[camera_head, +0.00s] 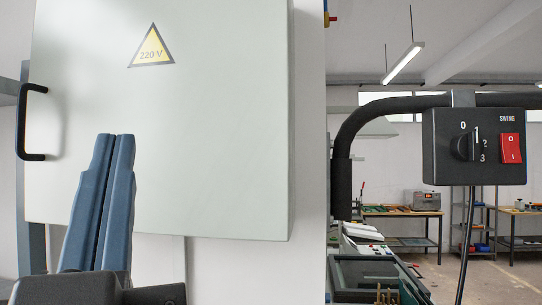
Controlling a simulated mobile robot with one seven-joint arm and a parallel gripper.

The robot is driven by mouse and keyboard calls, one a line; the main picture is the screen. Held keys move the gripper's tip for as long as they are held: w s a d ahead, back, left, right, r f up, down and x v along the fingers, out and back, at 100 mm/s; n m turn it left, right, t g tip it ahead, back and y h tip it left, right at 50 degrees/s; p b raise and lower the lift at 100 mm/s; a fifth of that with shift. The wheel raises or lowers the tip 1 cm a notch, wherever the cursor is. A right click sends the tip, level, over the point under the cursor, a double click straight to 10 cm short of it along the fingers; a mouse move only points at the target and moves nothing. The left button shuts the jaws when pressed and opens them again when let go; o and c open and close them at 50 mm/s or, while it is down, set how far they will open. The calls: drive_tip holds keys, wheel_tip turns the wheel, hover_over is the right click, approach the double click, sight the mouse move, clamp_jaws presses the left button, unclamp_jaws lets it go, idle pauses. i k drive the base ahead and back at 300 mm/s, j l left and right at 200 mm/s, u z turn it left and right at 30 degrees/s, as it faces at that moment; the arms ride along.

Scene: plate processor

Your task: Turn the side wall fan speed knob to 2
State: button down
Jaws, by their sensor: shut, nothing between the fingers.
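The fan speed knob (465,147) is a black dial on the face of a dark control box (440,165) at the right. The labels 0, 2 and 3 show around it. A pale vertical mark stands by the knob's upper right; I cannot tell whether it is the pointer or a printed 1, so the exact setting is unclear. A red rocker switch (510,149) marked SWING sits right of the knob. My gripper (115,138) points up at the lower left, its two blue fingers shut together and empty. In the picture it is far left of the box and apart from it.
A large pale cabinet door (220,130) with a 220 V sign and a black handle (34,122) stands behind my gripper. A thick black bent tube (360,128) runs above and left of the control box. A cable (466,240) hangs below it. Workbenches (402,212) stand farther back.

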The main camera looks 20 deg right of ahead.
sight(465, 147)
drive_tip(key=z, duration=1.45)
drive_tip(key=i+j+z, duration=0.15)
drive_tip(key=j, duration=0.15)
drive_tip(key=k, duration=0.05)
